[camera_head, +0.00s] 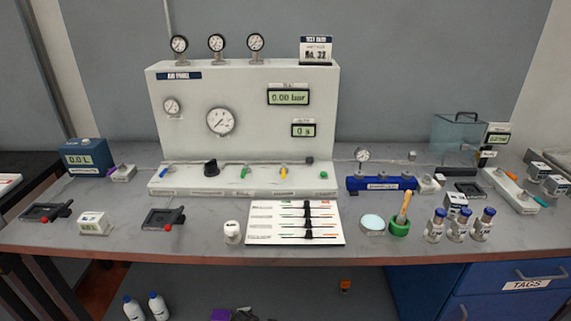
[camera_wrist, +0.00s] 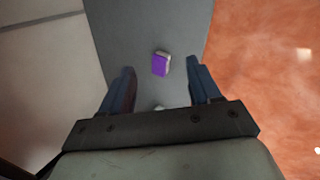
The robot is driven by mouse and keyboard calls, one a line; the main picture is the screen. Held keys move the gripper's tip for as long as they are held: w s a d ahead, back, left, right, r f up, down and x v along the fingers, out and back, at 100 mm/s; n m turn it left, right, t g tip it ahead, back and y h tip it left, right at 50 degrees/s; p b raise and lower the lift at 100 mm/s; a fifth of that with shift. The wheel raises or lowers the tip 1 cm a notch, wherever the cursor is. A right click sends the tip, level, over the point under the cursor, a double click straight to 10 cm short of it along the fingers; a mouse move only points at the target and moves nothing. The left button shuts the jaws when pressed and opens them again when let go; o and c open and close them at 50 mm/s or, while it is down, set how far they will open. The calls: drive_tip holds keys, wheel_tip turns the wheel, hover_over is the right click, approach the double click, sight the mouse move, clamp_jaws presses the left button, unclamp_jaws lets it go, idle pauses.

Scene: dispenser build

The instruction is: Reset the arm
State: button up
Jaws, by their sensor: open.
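My gripper (camera_wrist: 160,88) shows in the wrist view, with its two dark blue fingers spread apart and nothing between them. It points down over a grey surface (camera_wrist: 150,25). A small purple and white item (camera_wrist: 160,65) lies on that surface, beyond the fingertips and apart from them. My gripper is not clearly seen in the head view. A purple item (camera_head: 221,314) shows at the bottom edge there, beside a dark shape that I cannot make out.
The grey bench (camera_head: 200,215) carries a white gauge panel (camera_head: 240,125), a blue manifold (camera_head: 381,184), a green cup (camera_head: 400,228), several vials (camera_head: 458,228) and a white slider board (camera_head: 275,232). White bottles (camera_head: 158,305) stand below. Blue drawers (camera_head: 500,305) are at the lower right.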

drive_tip(key=s+d+f+m+g+h, duration=0.1)
drive_tip(key=s+d+f+m+g, duration=0.15)
drive_tip(key=s+d, duration=0.4)
drive_tip(key=s+d+f+m+g+h, duration=0.1)
drive_tip(key=s+d+f+m+g, duration=0.2)
drive_tip(key=d, duration=0.6)
drive_tip(key=s+d+f+m+g+h, duration=0.1)
drive_tip(key=s+d+f+m, duration=0.3)
drive_tip(key=d, duration=0.3)
drive_tip(key=s+d+m+g+y, duration=0.1)
drive_tip(key=s+d+m+g, duration=0.1)
drive_tip(key=s, duration=0.4)
drive_tip(key=s+d+m+g+y, duration=0.1)
drive_tip(key=s+d+m+g, duration=0.1)
drive_tip(key=s+m, duration=0.3)
drive_tip(key=s+d+r+m+g, duration=0.1)
drive_tip(key=s+d+m, duration=0.3)
drive_tip(key=s, duration=0.4)
drive_tip(key=shift+g+y, duration=0.4)
drive_tip(key=shift+g, duration=0.45)
drive_tip(key=shift+d, duration=0.1)
